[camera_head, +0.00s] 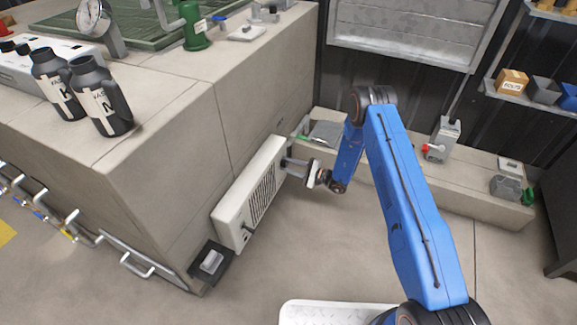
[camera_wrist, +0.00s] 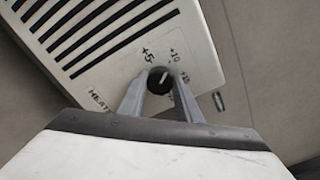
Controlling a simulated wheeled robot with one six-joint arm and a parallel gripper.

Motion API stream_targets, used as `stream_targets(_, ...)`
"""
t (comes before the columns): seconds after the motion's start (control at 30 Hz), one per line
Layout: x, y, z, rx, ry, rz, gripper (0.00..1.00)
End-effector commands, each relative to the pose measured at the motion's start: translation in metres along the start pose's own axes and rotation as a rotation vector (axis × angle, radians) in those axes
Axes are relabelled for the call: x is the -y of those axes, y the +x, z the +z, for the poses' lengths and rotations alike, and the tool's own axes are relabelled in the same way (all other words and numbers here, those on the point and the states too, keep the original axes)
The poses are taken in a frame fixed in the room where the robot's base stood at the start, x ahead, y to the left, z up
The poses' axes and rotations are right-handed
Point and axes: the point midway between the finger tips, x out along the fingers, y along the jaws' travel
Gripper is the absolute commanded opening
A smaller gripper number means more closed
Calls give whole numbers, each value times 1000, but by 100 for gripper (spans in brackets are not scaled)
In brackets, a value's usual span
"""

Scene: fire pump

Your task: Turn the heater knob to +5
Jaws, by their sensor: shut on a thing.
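The heater (camera_head: 252,193) is a white box with a dark slotted grille, fixed to the side of the concrete block in the head view. In the wrist view its face (camera_wrist: 195,40) shows the marks +5, +10 and one at the right that looks like +15. The dark round heater knob (camera_wrist: 159,79) sits below these marks. A short white line shows on it, but its exact pointing is hard to tell. My gripper (camera_wrist: 160,88) is shut on the knob, one finger on each side. In the head view my gripper (camera_head: 289,163) meets the heater's far end.
The concrete block (camera_head: 150,170) stands left of my arm, with black bottles (camera_head: 100,100) on top. A low concrete ledge (camera_head: 400,165) runs behind my arm and carries a grey box with a red knob (camera_head: 438,142). A small dark box (camera_head: 210,262) sits below the heater's near end.

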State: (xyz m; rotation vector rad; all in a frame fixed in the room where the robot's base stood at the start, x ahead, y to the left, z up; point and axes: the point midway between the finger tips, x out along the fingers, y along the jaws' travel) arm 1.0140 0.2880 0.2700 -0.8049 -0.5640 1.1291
Motion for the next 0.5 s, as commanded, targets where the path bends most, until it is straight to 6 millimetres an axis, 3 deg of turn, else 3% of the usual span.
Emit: stream_targets(0.5,-1,-1,0,0,-488,1,9)
